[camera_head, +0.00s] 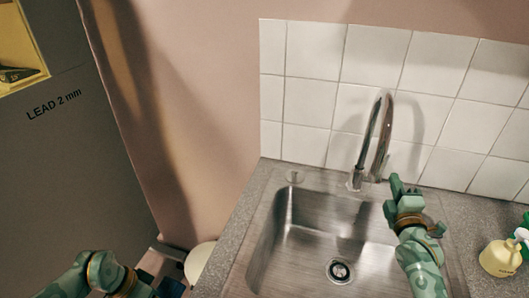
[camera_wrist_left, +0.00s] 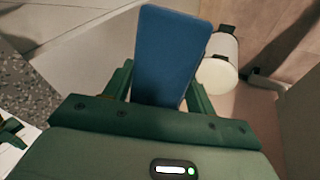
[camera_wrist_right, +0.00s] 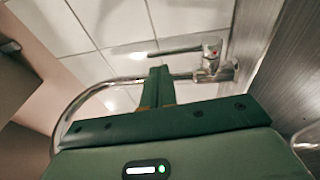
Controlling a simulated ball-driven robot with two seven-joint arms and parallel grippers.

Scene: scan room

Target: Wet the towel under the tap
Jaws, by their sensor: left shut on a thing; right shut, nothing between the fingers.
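The chrome tap (camera_head: 372,140) stands behind the steel sink (camera_head: 275,232), its tall spout arched; no water stream shows. My right gripper (camera_head: 396,184) is shut and empty, just right of the tap base. In the right wrist view its closed fingers (camera_wrist_right: 158,84) are in front of the tap's body and lever (camera_wrist_right: 212,50); I cannot tell whether they touch. My left gripper (camera_wrist_left: 162,88) is shut on a flat blue piece, seemingly the folded towel (camera_wrist_left: 170,55). Only a corner of the towel (camera_head: 172,288) shows low in the head view, left of the sink.
A grey speckled counter (camera_head: 238,232) surrounds the sink, with white tiles behind. A yellowish bottle (camera_head: 500,258) and a green-topped bottle stand at the right edge. A white roll or bin (camera_wrist_left: 218,70) is beyond the towel. A grey lead-marked panel (camera_head: 75,150) stands left.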

